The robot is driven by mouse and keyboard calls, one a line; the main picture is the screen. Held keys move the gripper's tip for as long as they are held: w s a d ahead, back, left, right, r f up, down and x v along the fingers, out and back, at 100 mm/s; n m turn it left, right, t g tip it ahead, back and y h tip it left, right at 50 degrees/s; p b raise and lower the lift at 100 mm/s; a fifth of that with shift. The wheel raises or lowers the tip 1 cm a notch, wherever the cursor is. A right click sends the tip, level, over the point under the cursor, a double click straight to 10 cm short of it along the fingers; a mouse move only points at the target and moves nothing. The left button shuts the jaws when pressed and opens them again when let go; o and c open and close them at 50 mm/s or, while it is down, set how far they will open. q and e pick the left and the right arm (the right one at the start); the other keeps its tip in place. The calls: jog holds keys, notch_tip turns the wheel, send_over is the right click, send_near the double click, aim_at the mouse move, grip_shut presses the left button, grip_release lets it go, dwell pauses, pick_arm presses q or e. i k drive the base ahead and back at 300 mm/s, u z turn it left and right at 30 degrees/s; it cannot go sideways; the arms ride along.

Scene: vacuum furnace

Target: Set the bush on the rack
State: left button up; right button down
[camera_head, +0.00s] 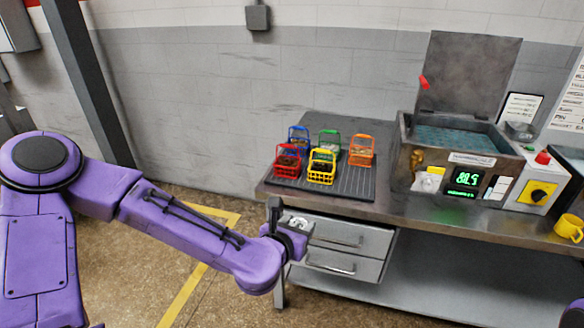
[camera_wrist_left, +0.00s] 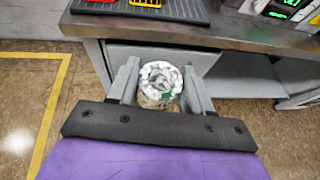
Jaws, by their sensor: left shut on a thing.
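The bush (camera_wrist_left: 160,78) is a short whitish-grey, mottled round piece with a small green patch. It sits between the two grey fingers of my left gripper (camera_wrist_left: 161,90), which is shut on it. In the head view my left gripper (camera_head: 284,222) is in front of the bench's left front corner, by the drawers, and only the top of the bush (camera_head: 297,222) shows. No thing is plainly a rack. A dark ribbed mat or rack (camera_head: 350,186) lies on the bench's left part, behind and right of the gripper. My right gripper is not in view.
Small baskets, red (camera_head: 288,161), yellow (camera_head: 321,167), blue (camera_head: 299,139), green (camera_head: 329,142) and orange (camera_head: 361,150), stand on the ribbed mat. An open-lidded tank (camera_head: 460,140) with a lit display stands right of it. The bench's front edge (camera_head: 420,212) lies between gripper and mat.

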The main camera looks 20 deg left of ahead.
aim_at(356, 182)
jog(key=u, duration=0.6)
jog(key=i, duration=0.7)
jog(key=z, duration=0.85)
jog(key=i, duration=0.5)
